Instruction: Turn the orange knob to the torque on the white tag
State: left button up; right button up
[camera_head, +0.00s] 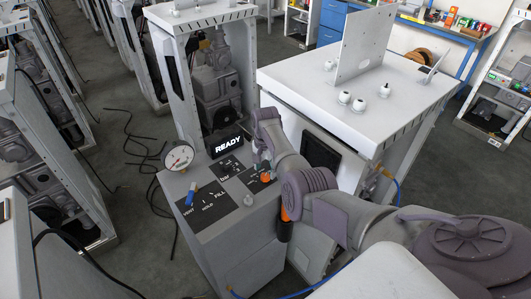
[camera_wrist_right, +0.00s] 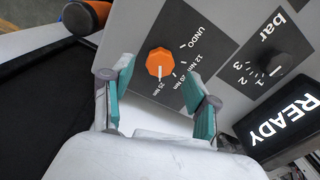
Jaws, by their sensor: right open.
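The orange knob (camera_wrist_right: 160,62) sits on a dark dial plate (camera_wrist_right: 182,45) with white markings, including UNDO and several Nm values. I cannot tell which marking it points to. In the head view the knob (camera_head: 265,178) shows small on the grey console's top. My right gripper (camera_wrist_right: 158,76) is open, its two teal fingers on either side of the knob, and nothing is gripped. In the head view my right gripper (camera_head: 260,167) hangs over the console beside the knob. I cannot make out a white tag in either view. My left gripper is not in view.
A READY display (camera_head: 229,145), a bar dial (camera_wrist_right: 264,67), a round gauge (camera_head: 179,156) and a blue lever (camera_head: 191,194) share the console. An orange-handled tool (camera_head: 284,214) hangs at its side. A white-topped table (camera_head: 300,82) stands behind.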

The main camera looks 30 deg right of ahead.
aim_at(266, 175)
notch_tip(266, 175, up, 10)
jog(key=shift+f, duration=0.25)
dwell(0.4)
